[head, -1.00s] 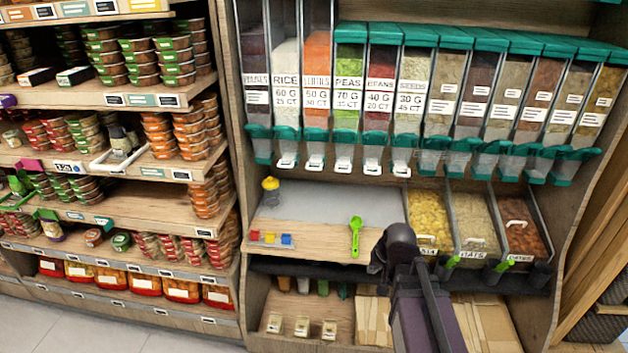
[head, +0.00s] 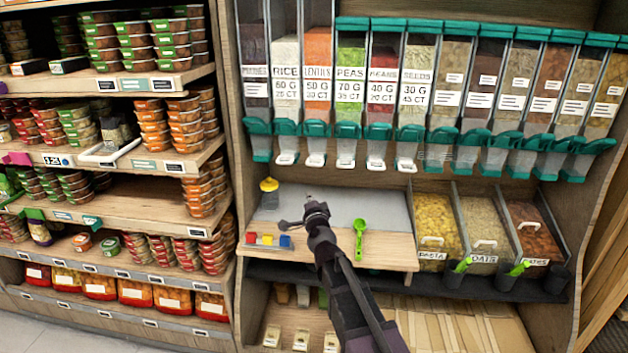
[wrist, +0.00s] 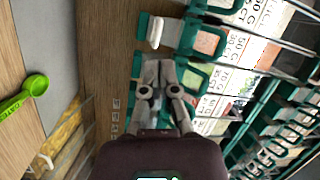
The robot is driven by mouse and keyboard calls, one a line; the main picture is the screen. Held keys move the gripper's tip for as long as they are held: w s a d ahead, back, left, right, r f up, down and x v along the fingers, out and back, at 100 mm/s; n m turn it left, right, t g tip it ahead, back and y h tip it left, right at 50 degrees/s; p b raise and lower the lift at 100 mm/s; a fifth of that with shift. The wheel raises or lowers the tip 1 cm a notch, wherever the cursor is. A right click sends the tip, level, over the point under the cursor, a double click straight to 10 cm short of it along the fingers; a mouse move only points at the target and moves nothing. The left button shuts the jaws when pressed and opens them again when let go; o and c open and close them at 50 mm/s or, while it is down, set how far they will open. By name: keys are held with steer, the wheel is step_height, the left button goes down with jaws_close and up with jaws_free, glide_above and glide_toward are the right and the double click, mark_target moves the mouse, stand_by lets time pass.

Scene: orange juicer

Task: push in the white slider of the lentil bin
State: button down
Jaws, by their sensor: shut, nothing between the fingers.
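The lentil bin (head: 317,75) is the orange-filled dispenser labelled 50 G, between the rice and pea bins. Its white slider (head: 315,160) sits below its teal spout. In the wrist view a white slider (wrist: 155,32), which appears to be the lentil bin's, lies just beyond my fingertips. My gripper (head: 311,203) is shut and empty. In the head view it shows below the lentil slider, over the grey counter. In the wrist view my gripper (wrist: 159,64) shows its fingertips together, beside the teal spouts. I see no clear contact with the slider.
The pea slider (head: 343,161) and rice slider (head: 287,158) flank the lentil one. The counter (head: 380,205) below holds a green scoop (head: 359,240), a yellow-topped jar (head: 269,192) and small coloured blocks (head: 268,239). Stocked shelves stand on the left.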

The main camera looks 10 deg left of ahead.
steer(key=shift+w+a+f+m+t+h+b, duration=0.1)
steer(key=shift+w+f+m+t+h+b, duration=0.2)
steer(key=shift+m+h, duration=0.7)
steer(key=shift+w+a+f+m+t+h+b, duration=0.1)
steer(key=shift+m+t+h+b, duration=0.3)
steer(key=shift+m+h, duration=0.6)
steer(key=shift+w+a+f+m+t+h+b, duration=0.15)
steer(key=shift+m+t+h+b, duration=0.35)
steer(key=shift+m, duration=0.8)
steer(key=shift+d, duration=0.15)
steer(key=shift+w, duration=0.1)
steer(key=w+r+p, duration=0.2)
steer(key=w, duration=1.1)
steer(key=shift+w, duration=0.35)
steer(key=shift+r, duration=0.1)
